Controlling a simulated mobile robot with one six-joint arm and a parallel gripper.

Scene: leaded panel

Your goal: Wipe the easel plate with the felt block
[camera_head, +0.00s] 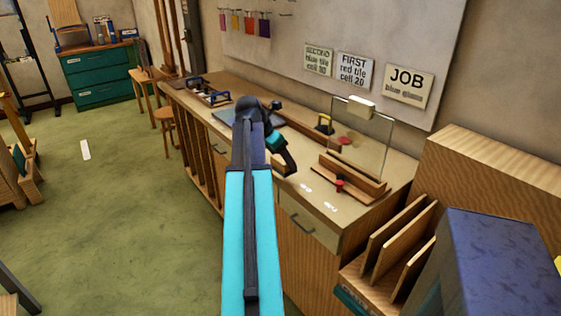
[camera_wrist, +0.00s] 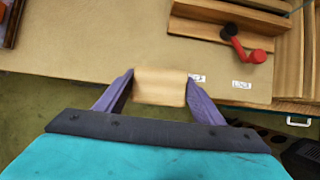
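The easel plate (camera_head: 362,140) is a clear upright pane in a wooden easel (camera_head: 350,180) at the right end of the bench. The wooden easel base (camera_wrist: 225,12) and a red knob (camera_wrist: 257,56) show in the wrist view, but the pane cannot be made out there. My gripper (camera_wrist: 160,85) has its purple fingers on both sides of a pale tan block (camera_wrist: 160,88), seemingly the felt block, and is shut on it. Its felt face is hidden.
A pale block-like piece (camera_head: 360,106) sits at the pane's top edge. Wooden racks (camera_head: 395,240) and a blue box (camera_head: 500,265) fill the lower right. Bench top beside the easel is mostly clear.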

